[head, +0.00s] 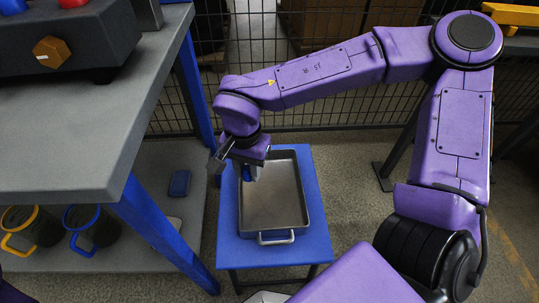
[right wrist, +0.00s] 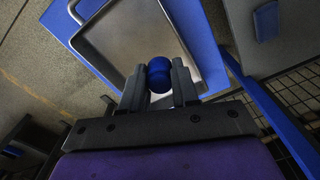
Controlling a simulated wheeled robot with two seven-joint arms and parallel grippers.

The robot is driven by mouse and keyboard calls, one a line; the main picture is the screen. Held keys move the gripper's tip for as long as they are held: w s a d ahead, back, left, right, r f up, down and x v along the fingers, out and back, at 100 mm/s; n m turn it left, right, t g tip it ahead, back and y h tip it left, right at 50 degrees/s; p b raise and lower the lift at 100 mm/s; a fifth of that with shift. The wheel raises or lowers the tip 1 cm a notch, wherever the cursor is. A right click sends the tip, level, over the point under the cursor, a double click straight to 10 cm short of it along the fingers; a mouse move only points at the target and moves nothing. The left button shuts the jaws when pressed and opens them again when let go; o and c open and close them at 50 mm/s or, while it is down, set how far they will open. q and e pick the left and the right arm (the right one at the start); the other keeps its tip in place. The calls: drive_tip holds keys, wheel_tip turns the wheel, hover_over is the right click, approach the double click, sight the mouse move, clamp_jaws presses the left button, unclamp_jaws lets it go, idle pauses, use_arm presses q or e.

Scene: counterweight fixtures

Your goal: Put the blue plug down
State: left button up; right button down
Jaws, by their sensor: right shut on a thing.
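The blue plug (right wrist: 160,75) is between the two fingers of my right gripper (right wrist: 160,88), which is shut on it, in the right wrist view. In the head view my right gripper (head: 240,162) is over the left part of a metal tray (head: 272,195), and only a bit of the blue plug (head: 247,173) shows below it. The tray is empty where I can see into it. I cannot tell how high the plug is above the tray floor. My left gripper is not in view.
The tray stands on a small blue table (head: 311,180). At left a grey workbench (head: 70,150) with blue legs carries a dark box (head: 70,40) with coloured knobs. Mugs (head: 92,228) stand on its lower shelf. A wire fence (head: 220,60) runs behind.

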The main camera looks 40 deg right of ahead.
drive_tip(key=w+d+f+b, duration=0.1)
drive_tip(key=d+f, duration=0.2)
drive_tip(key=w+d+f+b, duration=0.2)
drive_tip(key=d+f, duration=0.1)
drive_tip(key=f, duration=0.1)
drive_tip(key=w+d+f+b, duration=0.2)
drive_tip(key=d+f, duration=0.1)
drive_tip(key=f, duration=0.1)
drive_tip(key=shift+w+d+f, duration=0.1)
drive_tip(key=shift+d+f, duration=0.15)
drive_tip(key=shift+d, duration=0.1)
drive_tip(key=shift+f, duration=0.2)
drive_tip(key=shift+r, duration=0.2)
drive_tip(key=shift+f, duration=0.6)
drive_tip(key=c, duration=0.8)
unclamp_jaws()
drive_tip(key=shift+c, duration=0.2)
